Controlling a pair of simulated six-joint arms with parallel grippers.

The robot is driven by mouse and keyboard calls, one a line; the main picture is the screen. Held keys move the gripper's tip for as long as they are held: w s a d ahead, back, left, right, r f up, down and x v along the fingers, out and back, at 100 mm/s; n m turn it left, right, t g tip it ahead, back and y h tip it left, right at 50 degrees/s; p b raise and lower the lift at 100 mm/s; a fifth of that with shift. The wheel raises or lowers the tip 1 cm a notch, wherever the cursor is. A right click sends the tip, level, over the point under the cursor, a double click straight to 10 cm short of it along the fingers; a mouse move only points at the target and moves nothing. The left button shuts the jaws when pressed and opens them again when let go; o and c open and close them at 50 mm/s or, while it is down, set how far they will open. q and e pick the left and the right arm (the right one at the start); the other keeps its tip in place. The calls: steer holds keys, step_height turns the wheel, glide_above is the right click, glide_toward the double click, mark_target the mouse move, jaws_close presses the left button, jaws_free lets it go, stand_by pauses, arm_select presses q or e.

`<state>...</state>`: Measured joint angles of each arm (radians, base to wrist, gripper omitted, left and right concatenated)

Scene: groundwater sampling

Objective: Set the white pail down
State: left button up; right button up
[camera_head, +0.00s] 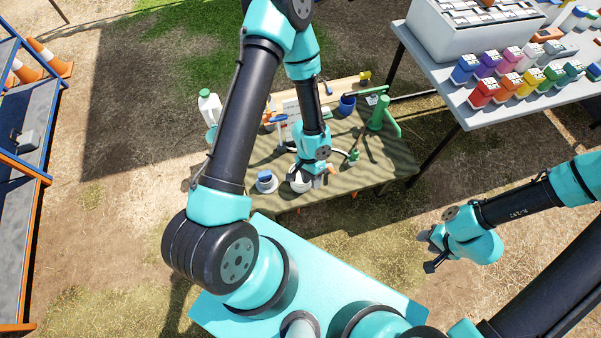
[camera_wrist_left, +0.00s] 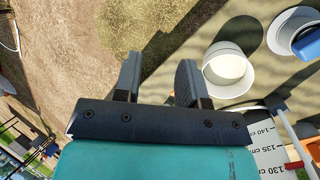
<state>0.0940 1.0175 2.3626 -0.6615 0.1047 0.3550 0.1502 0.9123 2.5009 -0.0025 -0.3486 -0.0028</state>
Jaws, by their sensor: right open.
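The white pail (camera_head: 299,185) is at the front edge of the green cloth-covered table (camera_head: 350,178) in the head view, partly hidden by my left gripper (camera_head: 318,180). In the left wrist view the pail (camera_wrist_left: 228,70) shows its open, empty-looking inside. It is just right of the right-hand finger of my left gripper (camera_wrist_left: 158,82), outside the gap between the fingers. The fingers are apart, with only ground and table edge seen between them. Whether the finger touches the pail cannot be told. My right gripper (camera_head: 434,247) is open, over the grass right of the table.
A white dish with a blue object (camera_head: 265,181) stands left of the pail. A white jug (camera_head: 209,107), a blue cup (camera_head: 347,104) and a green pump (camera_head: 380,115) are further back. A grey table with coloured bottles (camera_head: 515,75) is at right.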

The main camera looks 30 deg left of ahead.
arm_select(q)
steer(key=shift+s+a+r+n+t, duration=0.25)
steer(key=shift+a+r+n+t, duration=0.35)
steer(key=shift+n+t, duration=0.2)
steer(key=shift+s+a+r+n+t, duration=0.3)
steer(key=shift+a+r+n+t, duration=0.3)
steer(key=shift+n+t, duration=0.2)
steer(key=shift+s+a+r+n+t, duration=0.25)
steer(key=shift+a+r+n+t, duration=0.4)
steer(key=shift+n, duration=0.25)
